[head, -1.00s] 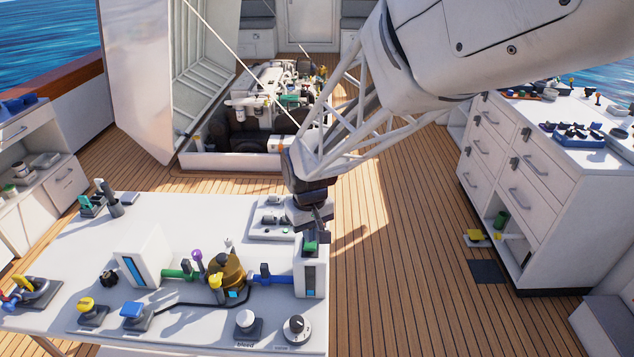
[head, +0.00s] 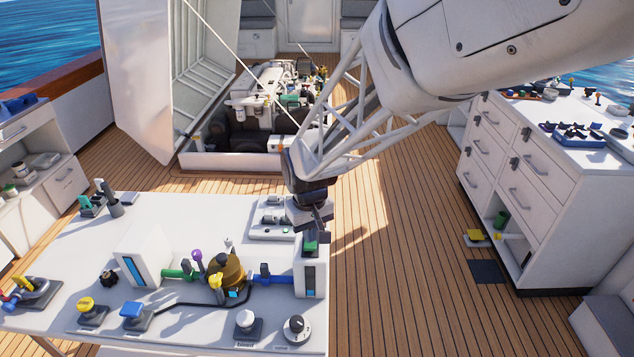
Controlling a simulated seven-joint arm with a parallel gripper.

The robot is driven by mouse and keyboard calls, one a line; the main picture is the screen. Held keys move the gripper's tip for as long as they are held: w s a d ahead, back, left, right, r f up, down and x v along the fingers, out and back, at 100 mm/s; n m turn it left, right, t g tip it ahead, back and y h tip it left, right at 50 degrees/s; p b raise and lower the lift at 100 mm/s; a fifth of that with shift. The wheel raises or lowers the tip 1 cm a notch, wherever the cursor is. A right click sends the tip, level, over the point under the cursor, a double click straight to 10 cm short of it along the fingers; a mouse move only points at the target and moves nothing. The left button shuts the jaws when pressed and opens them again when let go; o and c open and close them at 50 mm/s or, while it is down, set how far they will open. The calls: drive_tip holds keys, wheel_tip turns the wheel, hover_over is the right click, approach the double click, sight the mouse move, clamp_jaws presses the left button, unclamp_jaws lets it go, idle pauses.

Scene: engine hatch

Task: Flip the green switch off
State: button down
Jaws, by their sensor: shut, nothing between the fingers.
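A small green part (head: 310,246) sits on top of the white box with a blue window (head: 309,277) at the right end of the white table. A dark stem stands at it, close under my gripper. My gripper (head: 319,222) is shut and empty, just above this green part; I cannot tell whether they touch. A small panel with several switches (head: 273,218) is just left of my gripper; its switch positions are too small to tell. Another green-based device with a lever (head: 92,206) stands at the table's back left. I cannot tell which green part is the named switch.
A brass-coloured valve body (head: 226,270) with green and blue pipes stands mid-table. Knobs and buttons line the front edge, including a round dial (head: 296,329). An open engine hatch (head: 250,161) lies behind.

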sight(313, 247)
drive_tip(key=shift+f, duration=1.35)
idle(1.4)
drive_tip(key=shift+r, duration=3.55)
drive_tip(key=shift+d, duration=0.1)
drive_tip(key=shift+s+d+r, duration=0.15)
drive_tip(key=shift+d+r, duration=0.1)
drive_tip(key=shift+d, duration=0.05)
drive_tip(key=s+d+r+m+t, duration=0.1)
drive_tip(key=s+d+r+m, duration=0.2)
drive_tip(key=s+d, duration=0.7)
drive_tip(key=s+d+r+m+t, duration=0.1)
drive_tip(key=s+d+r+m, duration=0.2)
drive_tip(key=s+d+r, duration=0.4)
drive_tip(key=shift+s+d+t, duration=0.3)
drive_tip(key=shift+s+d, duration=1.95)
drive_tip(key=shift+s, duration=0.05)
